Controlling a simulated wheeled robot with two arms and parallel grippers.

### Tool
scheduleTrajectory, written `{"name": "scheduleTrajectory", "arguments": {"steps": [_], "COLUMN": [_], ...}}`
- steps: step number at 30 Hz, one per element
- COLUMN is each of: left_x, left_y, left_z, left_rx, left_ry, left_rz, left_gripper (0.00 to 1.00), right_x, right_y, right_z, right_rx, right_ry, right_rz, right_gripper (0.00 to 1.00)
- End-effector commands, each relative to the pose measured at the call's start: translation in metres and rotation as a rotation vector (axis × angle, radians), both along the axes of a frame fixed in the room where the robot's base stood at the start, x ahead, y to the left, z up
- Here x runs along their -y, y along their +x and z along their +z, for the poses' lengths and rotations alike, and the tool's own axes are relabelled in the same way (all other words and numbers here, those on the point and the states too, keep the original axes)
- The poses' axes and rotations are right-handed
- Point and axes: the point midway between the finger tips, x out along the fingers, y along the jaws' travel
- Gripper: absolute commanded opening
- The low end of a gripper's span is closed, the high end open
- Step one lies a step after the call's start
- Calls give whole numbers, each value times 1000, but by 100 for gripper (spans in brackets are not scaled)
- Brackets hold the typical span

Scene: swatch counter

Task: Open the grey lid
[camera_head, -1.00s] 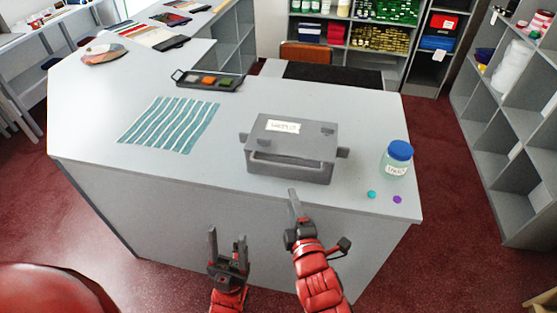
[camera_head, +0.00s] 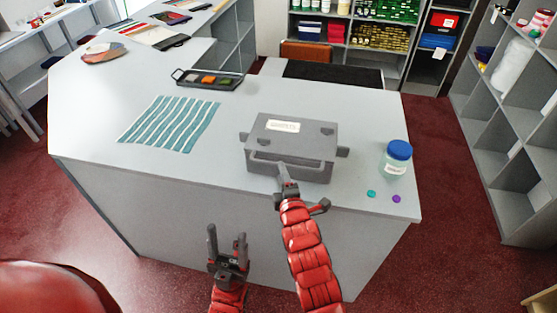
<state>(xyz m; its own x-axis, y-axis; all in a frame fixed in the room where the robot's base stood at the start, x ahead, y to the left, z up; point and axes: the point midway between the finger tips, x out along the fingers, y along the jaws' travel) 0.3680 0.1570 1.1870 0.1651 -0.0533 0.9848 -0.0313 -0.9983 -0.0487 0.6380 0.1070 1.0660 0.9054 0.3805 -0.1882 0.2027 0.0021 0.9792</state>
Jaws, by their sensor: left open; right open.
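A grey box stands on the counter (camera_head: 100,165) with its grey lid (camera_head: 307,144) closed. The lid has a white label on top, and the box has a handle bar along its front and tabs at its sides. My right gripper (camera_head: 284,172) is at the front of the box, by the handle bar. Its fingers overlap the box front in the picture, and I cannot tell whether they touch it. My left gripper (camera_head: 227,237) is open and empty, pointing up in front of the counter's front panel, well below the box.
A jar with a blue lid (camera_head: 397,158) stands right of the box, with a teal button (camera_head: 371,193) and a purple button (camera_head: 396,198) near it. A striped cloth (camera_head: 170,123) and a black palette tray (camera_head: 208,79) lie to the left.

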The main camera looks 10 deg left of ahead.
Motion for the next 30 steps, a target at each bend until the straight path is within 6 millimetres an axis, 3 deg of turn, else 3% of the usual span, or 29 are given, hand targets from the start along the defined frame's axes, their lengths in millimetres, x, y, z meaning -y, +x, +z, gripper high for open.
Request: {"name": "scheduleTrajectory", "arguments": {"steps": [10,24,25,30], "left_x": [0,0,0,0], "left_y": [0,0,0,0], "left_z": [18,20,20,20], "left_rx": [0,0,0,0], "left_ry": [0,0,0,0], "left_rz": [0,0,0,0], "left_gripper": [58,58,58,58], "right_x": [-16,-20,-20,-20], "right_y": [40,48,48,48], "right_z": [-6,-9,-9,-9], "right_rx": [-1,3,3,3], "right_ry": [1,1,1,1], "right_rz": [-2,1,1,1], "right_gripper": [45,45,43,12]}}
